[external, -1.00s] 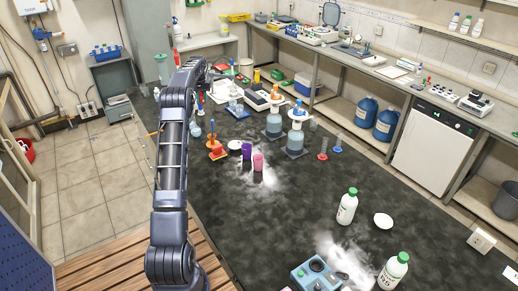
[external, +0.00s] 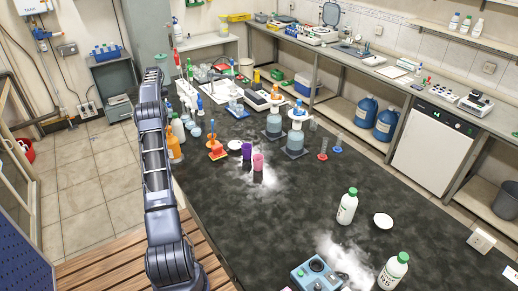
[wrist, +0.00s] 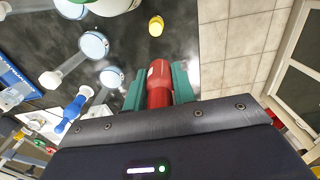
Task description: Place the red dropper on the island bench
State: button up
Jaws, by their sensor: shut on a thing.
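My gripper (wrist: 158,88) shows in the wrist view, its two green fingers shut on the red dropper (wrist: 159,80). The dropper's red body stands between the fingers; its lower end is hidden by the gripper. The island bench (wrist: 135,47) is the dark surface on the left of the wrist view, and its edge runs close beside the dropper. In the external view, the island bench (external: 285,200) fills the middle.
An orange bottle (external: 174,147) stands near the bench's left edge.

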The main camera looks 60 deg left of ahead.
notch_tip(320, 180, down, 16)
jog(key=shift+f, duration=0.1)
dwell(0.5)
jog(key=shift+f, duration=0.1)
jog(key=o, duration=1)
notch_tip(320, 180, up, 12)
jog(key=shift+r, duration=0.15)
